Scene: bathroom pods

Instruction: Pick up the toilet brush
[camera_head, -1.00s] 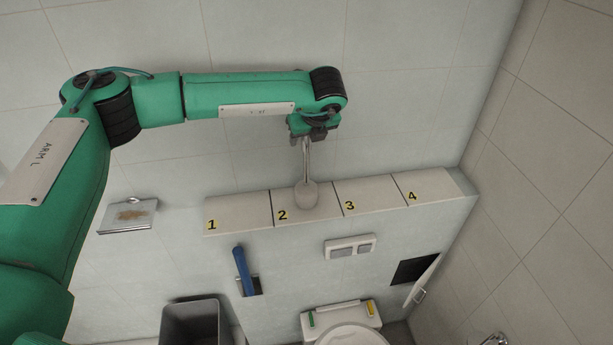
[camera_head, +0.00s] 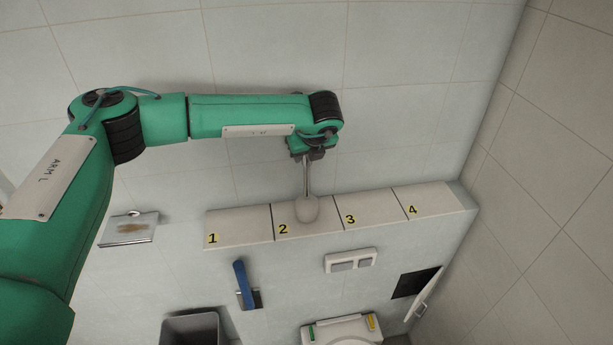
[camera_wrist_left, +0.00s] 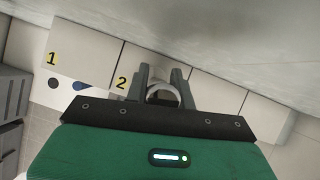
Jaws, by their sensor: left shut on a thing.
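The toilet brush (camera_head: 308,209) has a thin grey handle and a pale round lower part. It is upright over section 2 of the ledge (camera_head: 245,229) in the head view. I cannot tell whether its lower end touches the ledge. My left gripper (camera_head: 311,158) is above it and shut on the upper handle. In the left wrist view the gripper's two fingers (camera_wrist_left: 163,78) stand either side of a rounded grey part of the brush (camera_wrist_left: 163,94). The gripper body hides what is below it. My right gripper is in neither view.
The ledge has numbered sections 1 to 4 against the tiled wall. Below it are a blue handle (camera_head: 241,271), a white flush plate (camera_head: 350,260), a toilet (camera_head: 345,328), a grey bin (camera_head: 192,327) and an open dark wall hatch (camera_head: 413,283). A metal holder (camera_head: 128,229) is at left.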

